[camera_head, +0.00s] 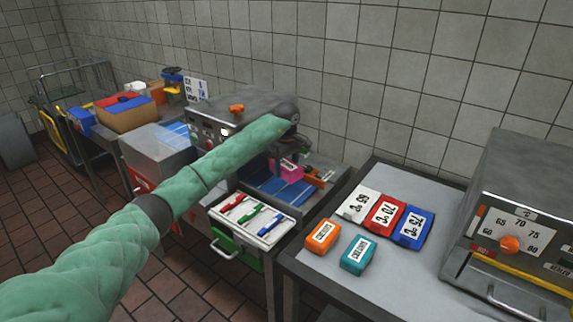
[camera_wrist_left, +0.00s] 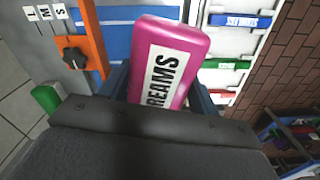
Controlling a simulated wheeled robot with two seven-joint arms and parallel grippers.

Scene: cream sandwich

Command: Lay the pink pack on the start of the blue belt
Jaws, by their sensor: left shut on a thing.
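The pink pack (camera_head: 291,169) is held at the end of my left arm in the head view. In the left wrist view the pink pack (camera_wrist_left: 194,42) shows its white label, with "REAMS" readable. My left gripper (camera_head: 279,162) is shut on it, with a dark finger on each side in the wrist view. The blue belt (camera_head: 284,190) lies just below and in front of the pack in the head view; it also shows behind the pack in the wrist view (camera_wrist_left: 112,42). I cannot tell whether the pack touches the belt. My right gripper is not in view.
An orange panel with a black knob (camera_wrist_left: 74,56) stands beside the belt. A white tray of colored markers (camera_head: 250,219) is in front. White, red, blue, orange and teal packs lie on the right table (camera_head: 320,277). A grey machine (camera_head: 525,190) stands far right.

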